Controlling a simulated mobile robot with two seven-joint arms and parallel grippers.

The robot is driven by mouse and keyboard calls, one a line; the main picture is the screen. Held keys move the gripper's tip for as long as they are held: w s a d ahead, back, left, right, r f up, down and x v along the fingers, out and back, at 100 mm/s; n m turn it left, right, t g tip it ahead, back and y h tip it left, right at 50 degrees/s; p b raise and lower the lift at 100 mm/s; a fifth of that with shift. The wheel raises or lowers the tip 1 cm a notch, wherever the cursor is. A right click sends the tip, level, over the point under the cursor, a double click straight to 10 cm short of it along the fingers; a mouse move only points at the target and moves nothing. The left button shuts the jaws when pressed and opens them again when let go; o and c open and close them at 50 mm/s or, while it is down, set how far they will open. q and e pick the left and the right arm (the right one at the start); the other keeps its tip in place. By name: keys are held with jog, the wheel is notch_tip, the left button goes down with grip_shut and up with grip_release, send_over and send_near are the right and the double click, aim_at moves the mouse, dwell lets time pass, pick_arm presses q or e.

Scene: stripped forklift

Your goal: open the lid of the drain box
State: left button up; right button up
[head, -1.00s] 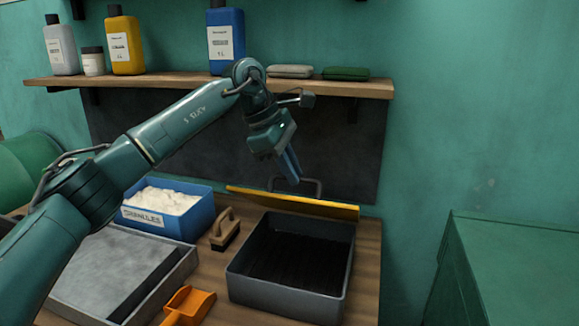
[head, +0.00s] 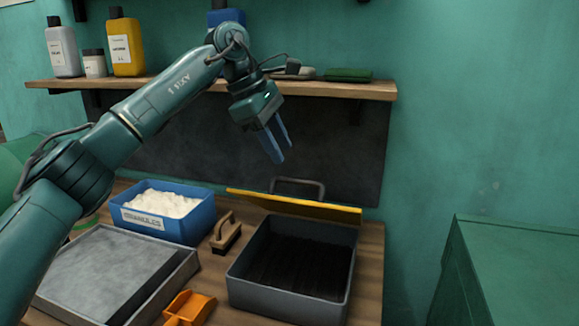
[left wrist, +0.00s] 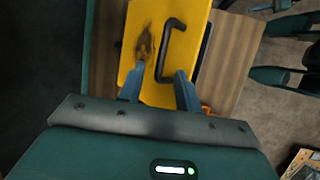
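The drain box (head: 290,296) is a grey open-topped box with a dark inside, at the bench's front right. Its yellow lid (head: 320,208) stands raised along the back edge, showing mostly as a narrow edge. A dark bar handle (head: 322,186) rises behind it. In the left wrist view, the lid's yellow face (left wrist: 160,92) carries the black handle (left wrist: 166,48) and a dark smudge. My left gripper (head: 284,153) is above the lid, clear of the handle; its blue fingers are apart and empty, also in the left wrist view (left wrist: 160,70). My right gripper is not identifiable.
A blue granules bin (head: 165,212), a brush (head: 226,234), an orange scoop (head: 190,307) and a grey tray (head: 110,272) crowd the bench left of the box. A shelf (head: 330,88) with bottles and folded cloths is behind my left arm. A green cabinet (head: 510,270) stands at right.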

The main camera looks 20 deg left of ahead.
pick_arm(q)
jog(key=v, duration=0.6)
